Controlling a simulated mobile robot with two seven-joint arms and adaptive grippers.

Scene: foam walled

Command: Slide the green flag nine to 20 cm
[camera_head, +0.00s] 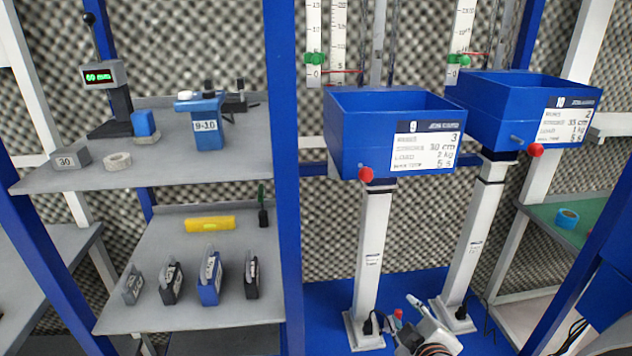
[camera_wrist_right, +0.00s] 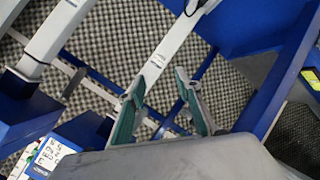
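Flag nine is the green marker (camera_head: 315,59) on the white scale strip (camera_head: 314,30) above the blue bin labelled 9 (camera_head: 360,140). It sits low on the strip, just above the 0 mark. My right gripper (camera_head: 407,305) is low in the head view, below and right of bin 9, far from the flag. In the right wrist view, its two green-padded fingers (camera_wrist_right: 160,80) are spread apart with nothing between them; a white post (camera_wrist_right: 158,60) passes behind. My left gripper is not in view.
A second blue bin labelled 10 (camera_head: 520,105) stands to the right, with another green marker (camera_head: 459,59) above it. White posts (camera_head: 371,250) carry the bins. Shelves on the left hold a blue 9-10 block (camera_head: 206,140) and a yellow level (camera_head: 210,224).

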